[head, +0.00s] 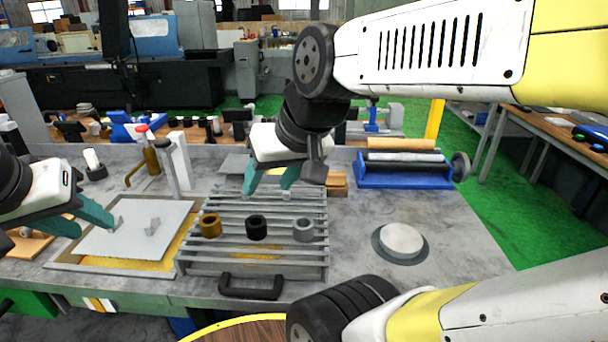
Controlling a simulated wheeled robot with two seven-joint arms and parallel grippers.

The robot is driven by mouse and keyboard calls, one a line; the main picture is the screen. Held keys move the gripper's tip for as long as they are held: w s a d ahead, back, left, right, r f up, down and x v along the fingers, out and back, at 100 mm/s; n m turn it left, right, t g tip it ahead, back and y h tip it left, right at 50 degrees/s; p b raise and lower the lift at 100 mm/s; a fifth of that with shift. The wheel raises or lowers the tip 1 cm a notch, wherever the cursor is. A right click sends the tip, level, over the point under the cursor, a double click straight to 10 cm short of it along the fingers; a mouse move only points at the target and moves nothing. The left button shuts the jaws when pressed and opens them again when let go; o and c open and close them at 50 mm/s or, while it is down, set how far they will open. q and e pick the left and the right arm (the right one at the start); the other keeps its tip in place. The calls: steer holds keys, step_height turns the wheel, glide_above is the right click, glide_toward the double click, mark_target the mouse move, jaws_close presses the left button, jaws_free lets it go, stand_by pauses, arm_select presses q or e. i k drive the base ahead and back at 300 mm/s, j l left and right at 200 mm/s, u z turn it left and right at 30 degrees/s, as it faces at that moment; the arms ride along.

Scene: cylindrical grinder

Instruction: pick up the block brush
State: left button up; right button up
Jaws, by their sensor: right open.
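A light-brown wooden block (338,183) lies on the grey bench behind the slatted rack, partly hidden by my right gripper. It may be the block brush, but its bristles cannot be made out. My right gripper (270,184) hangs above the back of the rack, to the left of that block. Its teal fingers are apart with nothing visible between them. My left gripper (93,224) is at the left, over the edge of a pale plate. Its teal fingers look apart and empty.
The slatted rack (255,268) holds brown, black and grey rings and has a black handle in front. A pale plate (135,232) lies left of it. A blue holder (402,178) with rollers and a round disc (400,241) are at the right. An oil can (151,160) stands behind.

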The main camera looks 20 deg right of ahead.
mark_target(336, 185)
steer(key=z, duration=0.75)
